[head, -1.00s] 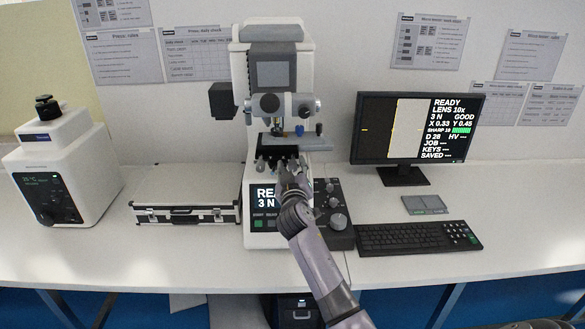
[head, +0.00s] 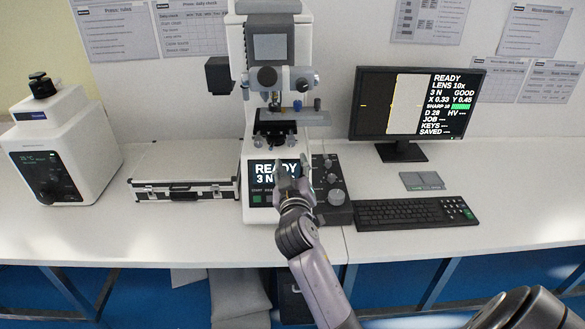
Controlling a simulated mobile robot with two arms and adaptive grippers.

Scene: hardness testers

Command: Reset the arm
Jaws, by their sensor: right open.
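My right gripper (head: 291,178) is in front of the hardness tester (head: 272,95), over the right part of its front display (head: 265,171). It is open, and I see nothing between its fingers. The display reads READY and 3 N, partly hidden by the gripper. The tester's stage (head: 277,127) shows above the gripper, clear of it. My left gripper is not in view.
A monitor (head: 414,106), a keyboard (head: 415,212) and a small grey pad (head: 421,181) are at the right. A knob panel (head: 331,185) stands beside the tester. A silver case (head: 184,190) and a white machine (head: 64,143) are at the left. The bench front is clear.

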